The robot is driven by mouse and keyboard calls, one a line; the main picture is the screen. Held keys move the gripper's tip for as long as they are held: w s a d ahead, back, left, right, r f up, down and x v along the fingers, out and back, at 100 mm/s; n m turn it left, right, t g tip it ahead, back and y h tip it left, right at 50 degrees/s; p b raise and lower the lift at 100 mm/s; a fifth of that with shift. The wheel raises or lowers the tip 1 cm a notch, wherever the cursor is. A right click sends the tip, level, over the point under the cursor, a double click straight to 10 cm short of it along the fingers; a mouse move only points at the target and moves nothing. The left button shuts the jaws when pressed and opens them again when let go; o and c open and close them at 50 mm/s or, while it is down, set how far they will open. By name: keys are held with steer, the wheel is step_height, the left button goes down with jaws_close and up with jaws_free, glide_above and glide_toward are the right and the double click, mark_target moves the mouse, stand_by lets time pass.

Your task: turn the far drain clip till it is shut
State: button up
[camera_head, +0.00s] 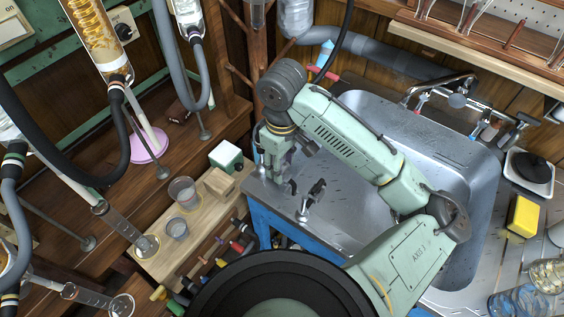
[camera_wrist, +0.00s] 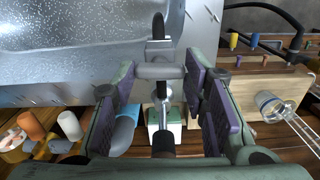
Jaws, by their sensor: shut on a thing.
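My gripper (camera_head: 285,183) points down at the left ledge of the steel sink. In the wrist view its purple-padded fingers (camera_wrist: 161,82) stand on either side of a grey crossbar with black and silver parts, which I take for the far drain clip (camera_wrist: 159,70). The pads are against the crossbar's ends. In the head view my gripper hides most of that piece. A silver fitting with a black lever (camera_head: 311,198) stands on the ledge just right of my gripper. The pictures do not show clearly how far the clip is turned.
The sink basin (camera_head: 445,165) lies to the right, with a tap (camera_head: 455,98) behind it. A white-and-green box (camera_head: 226,156), a wooden block (camera_head: 218,182) and beakers (camera_head: 182,191) stand to the left. Glassware and hoses hang further left. A yellow sponge (camera_head: 523,216) lies at the right.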

mark_target(283, 168)
steer(key=o, duration=0.9)
steer(key=shift+r, duration=0.15)
step_height(283, 168, up, 12)
steer(key=shift+f, duration=0.1)
stand_by(0.3)
